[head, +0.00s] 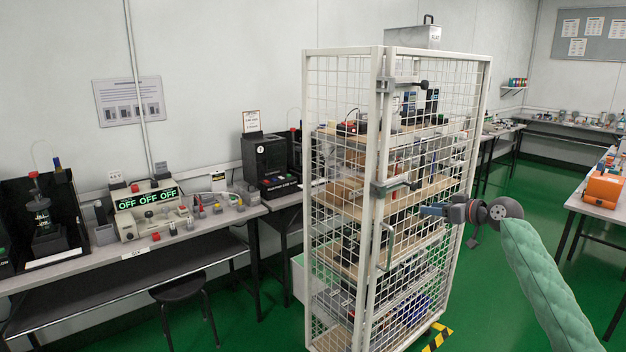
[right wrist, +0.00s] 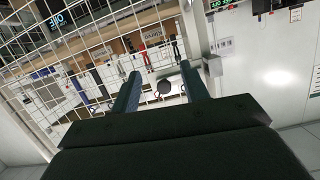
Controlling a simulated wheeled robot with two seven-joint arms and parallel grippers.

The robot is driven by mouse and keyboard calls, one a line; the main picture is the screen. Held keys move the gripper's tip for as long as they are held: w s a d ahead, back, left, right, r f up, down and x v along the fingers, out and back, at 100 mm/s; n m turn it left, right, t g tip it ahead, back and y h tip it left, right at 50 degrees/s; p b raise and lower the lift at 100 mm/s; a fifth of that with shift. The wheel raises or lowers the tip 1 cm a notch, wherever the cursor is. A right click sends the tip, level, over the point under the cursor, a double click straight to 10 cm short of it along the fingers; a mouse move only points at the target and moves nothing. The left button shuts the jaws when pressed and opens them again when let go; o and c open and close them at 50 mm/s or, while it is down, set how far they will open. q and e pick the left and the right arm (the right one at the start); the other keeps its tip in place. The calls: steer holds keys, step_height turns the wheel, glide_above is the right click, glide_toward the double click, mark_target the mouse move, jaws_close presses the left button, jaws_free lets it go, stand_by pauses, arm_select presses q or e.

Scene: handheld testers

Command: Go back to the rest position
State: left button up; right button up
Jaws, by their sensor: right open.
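My right gripper (head: 432,210) is in front of the right-hand door side of a white wire-mesh cabinet (head: 342,54) in the head view. Its arm, in a green quilted sleeve, comes in from the lower right. In the right wrist view the two fingers of my right gripper (right wrist: 160,88) stand apart with nothing held between them. The mesh and shelves with tools lie beyond them. My left gripper is not in view.
The cabinet has latches (head: 396,186) sticking out at its front edge. A bench (head: 215,222) with testers stands along the left wall, with a black stool (head: 178,288) before it. Another bench (head: 592,203) is at the right. Green floor (head: 535,190) is open between.

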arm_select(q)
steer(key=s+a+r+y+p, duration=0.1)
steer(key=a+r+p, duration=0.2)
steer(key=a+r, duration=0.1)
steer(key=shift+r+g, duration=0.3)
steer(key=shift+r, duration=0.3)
arm_select(e)
steer(key=s+a+f+m+g+h, duration=0.1)
steer(key=s+a+f+g+h, duration=0.1)
steer(key=s+a+f, duration=0.5)
steer(key=s+a+f+m+g+h, duration=0.2)
steer(key=s+a+f, duration=0.5)
steer(key=s+f, duration=1.2)
steer(key=s+a+f+m+g+h, duration=0.1)
steer(key=s+a+f+g+h, duration=0.2)
steer(key=s, duration=3.2)
steer(key=a+f+g, duration=0.2)
steer(key=a+f, duration=0.3)
steer(key=f, duration=0.4)
steer(key=shift+s+f+g, duration=0.2)
steer(key=shift+f+g, duration=0.1)
steer(key=shift+f, duration=0.1)
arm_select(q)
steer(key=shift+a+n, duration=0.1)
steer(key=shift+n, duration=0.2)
arm_select(e)
steer(key=shift+a, duration=0.1)
